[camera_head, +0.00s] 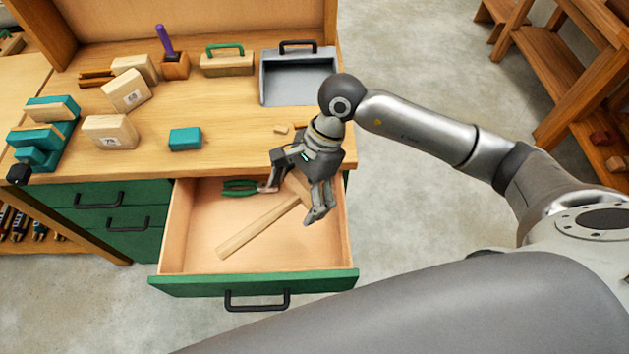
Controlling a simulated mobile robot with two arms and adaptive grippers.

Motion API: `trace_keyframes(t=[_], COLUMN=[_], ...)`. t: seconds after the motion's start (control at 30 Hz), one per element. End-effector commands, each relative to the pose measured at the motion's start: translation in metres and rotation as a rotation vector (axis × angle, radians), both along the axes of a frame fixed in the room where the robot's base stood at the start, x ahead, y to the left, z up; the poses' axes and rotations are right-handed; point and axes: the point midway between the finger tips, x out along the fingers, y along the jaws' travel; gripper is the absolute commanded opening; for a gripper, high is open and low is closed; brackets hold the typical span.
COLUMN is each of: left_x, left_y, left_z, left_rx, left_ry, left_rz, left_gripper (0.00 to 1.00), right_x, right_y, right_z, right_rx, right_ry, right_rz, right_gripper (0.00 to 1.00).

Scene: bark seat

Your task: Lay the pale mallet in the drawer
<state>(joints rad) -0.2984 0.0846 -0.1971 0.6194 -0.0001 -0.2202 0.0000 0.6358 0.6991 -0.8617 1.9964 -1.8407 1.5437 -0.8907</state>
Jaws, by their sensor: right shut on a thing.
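The drawer (187,255) stands pulled out from the green bench front, with a pale wooden inside. The pale mallet (258,228) is at the drawer, its handle slanting down to the left over the drawer floor. My right gripper (292,205) is shut on the mallet near its head, which the fingers partly hide. I cannot tell whether the mallet touches the drawer floor. Green-handled pliers (240,187) lie at the back of the drawer, left of the gripper. My left gripper is not in view.
The bench top (220,110) carries wooden blocks (110,132), a teal block (185,139), a teal vise (42,135) and a grey dustpan-like tray (298,80). A wooden shelf (560,60) stands at the right. The floor between is clear.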

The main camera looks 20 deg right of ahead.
Motion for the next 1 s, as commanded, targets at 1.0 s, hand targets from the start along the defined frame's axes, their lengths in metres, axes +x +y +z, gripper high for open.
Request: trace_keyframes(t=[1.0], left_x=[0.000], left_y=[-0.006], left_z=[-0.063], left_rx=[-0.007], left_ry=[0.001], left_rz=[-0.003], left_gripper=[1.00], right_x=[0.007], right_y=[0.035], right_z=[-0.141], right_rx=[0.014], right_ry=[0.003], right_rz=[-0.637], right_gripper=[0.52])
